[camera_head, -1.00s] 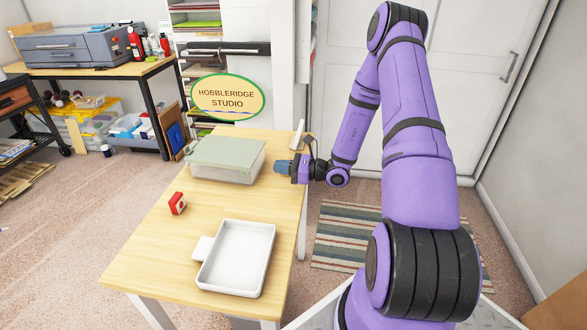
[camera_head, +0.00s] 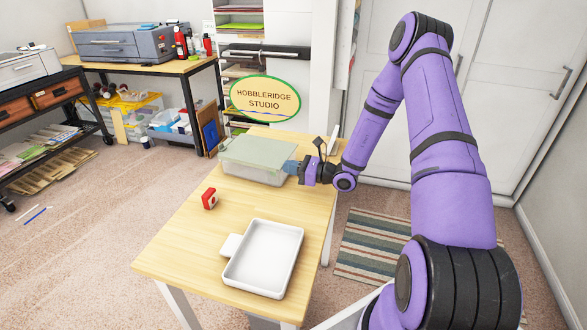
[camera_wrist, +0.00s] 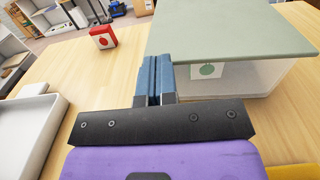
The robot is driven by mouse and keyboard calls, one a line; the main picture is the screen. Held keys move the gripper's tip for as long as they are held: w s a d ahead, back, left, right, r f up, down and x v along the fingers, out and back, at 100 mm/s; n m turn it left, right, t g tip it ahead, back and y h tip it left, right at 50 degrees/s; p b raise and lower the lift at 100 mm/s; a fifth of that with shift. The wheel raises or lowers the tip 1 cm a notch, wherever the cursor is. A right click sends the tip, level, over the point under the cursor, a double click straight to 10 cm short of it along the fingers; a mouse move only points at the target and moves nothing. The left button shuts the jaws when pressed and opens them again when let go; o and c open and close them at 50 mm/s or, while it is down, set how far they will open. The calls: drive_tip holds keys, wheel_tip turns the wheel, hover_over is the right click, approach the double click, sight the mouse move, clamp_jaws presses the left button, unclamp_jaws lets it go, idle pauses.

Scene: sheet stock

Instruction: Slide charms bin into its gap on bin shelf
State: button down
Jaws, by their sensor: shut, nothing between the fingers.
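A clear bin with a pale green lid (camera_head: 257,150) stands on the wooden table. In the wrist view the lidded bin (camera_wrist: 250,80) shows a white label with a green dot. I cannot read which bin is the charms bin. My gripper (camera_head: 290,167) is at the bin's right end in the head view, its blue fingers pressed together and empty. In the wrist view the fingers (camera_wrist: 157,75) are just left of the bin's labelled face; I cannot tell whether they touch it. I cannot make out a bin shelf with a gap.
A small red box (camera_head: 209,198) with a white label and a white shallow tray (camera_head: 264,258) are on the table, which is bare between them. A sign (camera_head: 265,99) stands behind the table. A rack of coloured sheets (camera_head: 240,20) and a printer (camera_head: 125,43) are farther back.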

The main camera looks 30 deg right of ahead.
sight(267, 163)
drive_tip(key=x, duration=0.8)
drive_tip(key=shift+f, duration=0.1)
